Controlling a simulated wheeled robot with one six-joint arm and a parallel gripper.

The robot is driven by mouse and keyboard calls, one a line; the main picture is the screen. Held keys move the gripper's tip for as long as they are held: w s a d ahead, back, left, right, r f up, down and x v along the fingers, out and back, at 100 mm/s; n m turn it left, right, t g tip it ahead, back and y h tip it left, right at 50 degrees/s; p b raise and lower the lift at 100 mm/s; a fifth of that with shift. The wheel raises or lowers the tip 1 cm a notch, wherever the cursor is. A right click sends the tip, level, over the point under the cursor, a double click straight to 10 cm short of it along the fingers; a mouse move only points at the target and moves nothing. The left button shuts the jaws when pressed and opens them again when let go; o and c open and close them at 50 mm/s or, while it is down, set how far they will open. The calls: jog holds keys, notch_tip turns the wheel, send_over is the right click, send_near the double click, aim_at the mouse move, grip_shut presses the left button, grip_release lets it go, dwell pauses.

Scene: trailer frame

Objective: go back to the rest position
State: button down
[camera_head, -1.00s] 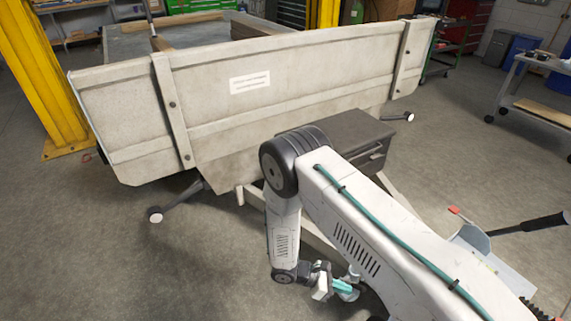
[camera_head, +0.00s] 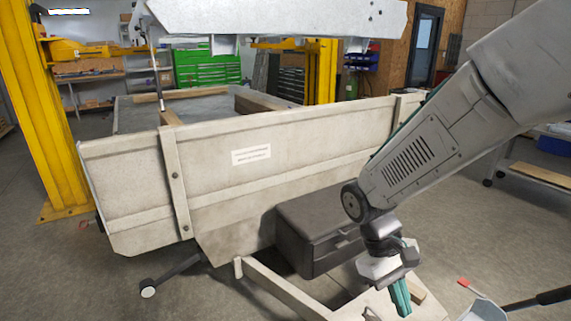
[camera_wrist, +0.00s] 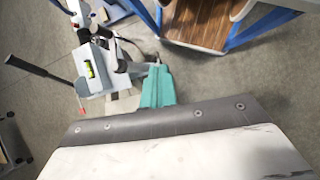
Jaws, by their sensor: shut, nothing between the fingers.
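My gripper (camera_head: 402,297) hangs fingers down at the lower right of the head view, with its teal fingers together and nothing between them. My arm comes in from the upper right and bends down at a dark joint. The trailer's pale end panel (camera_head: 222,190) stands to the left of my gripper. Its frame bar (camera_head: 270,286) runs along the floor side below. A dark grey box (camera_head: 318,238) sits between the panel and my gripper.
A lever with a black grip (camera_head: 540,299) sticks out at the lower right. A yellow post (camera_head: 45,120) stands at the left. A bench with a wooden shelf (camera_head: 540,173) is at the right. Bare floor (camera_head: 60,270) lies front left.

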jog(key=s+d+r+m+t+y, duration=0.3)
jog(key=s+d+r+m+t, duration=0.2)
jog(key=s+r, duration=0.6)
jog(key=shift+s+r+t+y, duration=0.35)
jog(key=shift+r+t, duration=0.45)
jog(key=shift+r, duration=0.75)
